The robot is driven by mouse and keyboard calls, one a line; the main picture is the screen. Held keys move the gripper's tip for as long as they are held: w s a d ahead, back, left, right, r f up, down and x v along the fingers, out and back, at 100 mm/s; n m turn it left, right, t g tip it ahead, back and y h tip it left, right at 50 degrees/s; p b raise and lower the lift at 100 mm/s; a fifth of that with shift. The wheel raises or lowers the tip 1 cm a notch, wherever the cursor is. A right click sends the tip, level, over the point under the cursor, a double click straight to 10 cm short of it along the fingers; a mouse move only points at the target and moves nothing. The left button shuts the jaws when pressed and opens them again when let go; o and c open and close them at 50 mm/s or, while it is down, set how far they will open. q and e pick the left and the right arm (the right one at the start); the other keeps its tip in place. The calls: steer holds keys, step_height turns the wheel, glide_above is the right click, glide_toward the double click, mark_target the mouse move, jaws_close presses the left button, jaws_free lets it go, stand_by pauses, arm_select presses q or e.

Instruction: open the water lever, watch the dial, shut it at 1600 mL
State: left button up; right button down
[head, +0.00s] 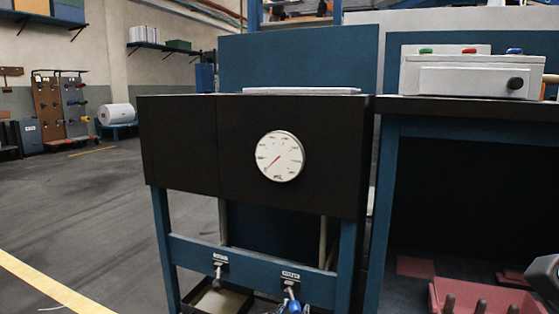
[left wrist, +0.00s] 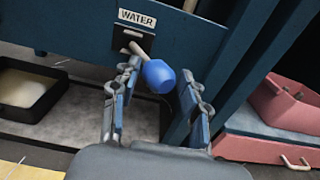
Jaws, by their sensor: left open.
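The round white dial (head: 279,156) is on the dark cabinet front in the head view. Its red needle points to the lower left; the numbers are too small to read. The water lever (head: 291,291) is on the blue rail below, under its label. In the left wrist view, the WATER label (left wrist: 137,18) is above the lever's pale stem, which ends in a blue knob (left wrist: 158,76). My left gripper (left wrist: 156,84) is open, with one finger on each side of the knob. Whether a finger touches it is unclear.
A second lever (head: 218,275) hangs on the same rail to the left. A black tray (left wrist: 28,93) with pale contents is below it. A pink bin (head: 484,297) is at the lower right. A grey box with coloured buttons (head: 470,77) stands on the right bench.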

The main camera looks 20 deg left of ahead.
stand_by(0.4)
arm_select(q)
steer(key=a, duration=0.8)
stand_by(0.6)
steer(key=shift+w+d, duration=0.1)
stand_by(1.4)
stand_by(1.9)
